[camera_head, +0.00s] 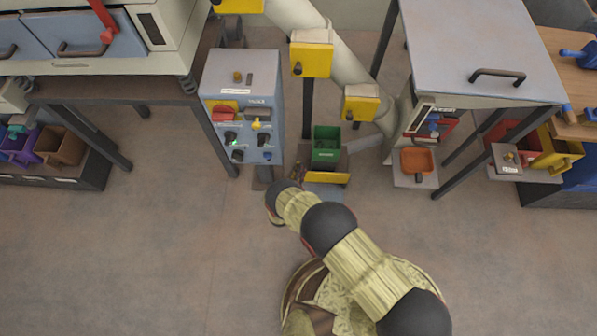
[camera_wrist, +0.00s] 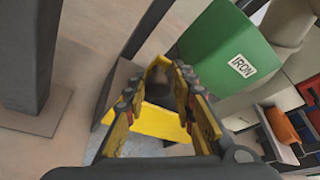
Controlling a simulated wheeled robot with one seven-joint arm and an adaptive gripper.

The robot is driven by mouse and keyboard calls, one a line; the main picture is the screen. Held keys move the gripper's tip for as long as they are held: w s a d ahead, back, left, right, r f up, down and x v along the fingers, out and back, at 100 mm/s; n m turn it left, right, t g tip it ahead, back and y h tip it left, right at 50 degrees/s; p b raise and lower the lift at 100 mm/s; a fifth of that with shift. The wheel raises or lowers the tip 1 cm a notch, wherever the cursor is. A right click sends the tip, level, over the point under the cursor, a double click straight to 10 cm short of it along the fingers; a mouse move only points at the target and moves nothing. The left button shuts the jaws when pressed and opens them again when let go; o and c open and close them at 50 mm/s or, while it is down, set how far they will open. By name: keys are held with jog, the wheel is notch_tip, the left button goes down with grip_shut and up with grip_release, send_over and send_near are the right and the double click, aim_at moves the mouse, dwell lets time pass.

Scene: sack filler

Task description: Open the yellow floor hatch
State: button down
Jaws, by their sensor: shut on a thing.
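The yellow floor hatch (camera_head: 327,177) is low near the floor, in front of the green bin, and shows as a narrow yellow strip in the head view. In the wrist view its yellow panel (camera_wrist: 158,122) lies between and beyond my fingers. A dark, blurred shape shows between the fingertips; the exact part held is hidden. In the head view my gripper (camera_head: 297,172) is at the hatch's left side, partly covered by my own arm.
A green bin (camera_head: 326,147), labelled IRON in the wrist view (camera_wrist: 225,45), stands just behind the hatch. A control box (camera_head: 241,100) is to the left. An orange tray (camera_head: 417,161) is to the right. Dark support posts stand nearby.

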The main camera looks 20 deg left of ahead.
jog(key=shift+w+a+r, duration=0.1)
jog(key=shift+a+r, duration=0.1)
jog(key=shift+a, duration=0.2)
jog(key=c, duration=1.8)
grip_release()
jog(key=shift+c, duration=0.2)
jog(key=o, duration=0.3)
jog(key=shift+d+f, duration=0.1)
jog(key=shift+d, duration=0.05)
jog(key=shift+d, duration=0.1)
jog(key=v, duration=1.2)
jog(key=shift+f, duration=0.1)
